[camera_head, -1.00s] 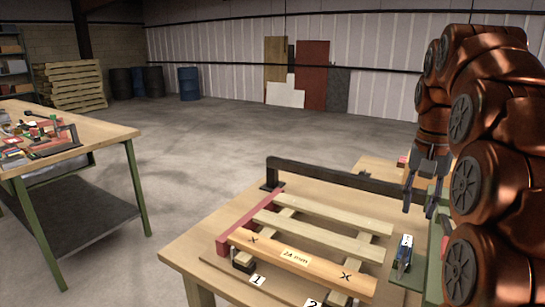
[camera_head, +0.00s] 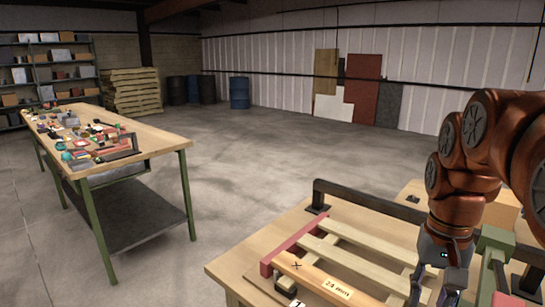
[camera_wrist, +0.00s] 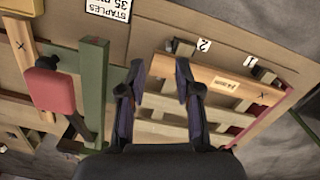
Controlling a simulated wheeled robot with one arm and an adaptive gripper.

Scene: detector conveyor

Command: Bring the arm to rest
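My arm (camera_head: 466,190) reaches in from the right in the head view, bent downward. My gripper (camera_head: 433,288) hangs at its end over the right part of the wooden slatted frame (camera_head: 352,262). In the wrist view my gripper (camera_wrist: 160,76) is open, with a clear gap between its two dark fingertips. Nothing is held between them. The slatted frame also shows beyond the fingers in the wrist view (camera_wrist: 215,103). The exact height of my gripper above it cannot be told.
The workbench (camera_head: 232,266) carries a black rail (camera_head: 372,203) behind the frame. A green post (camera_wrist: 93,90) and a red block (camera_wrist: 48,91) stand beside my gripper. A cluttered table (camera_head: 163,143) is at left, with open floor (camera_head: 270,165) between. Blue drum (camera_head: 239,92) stands far back.

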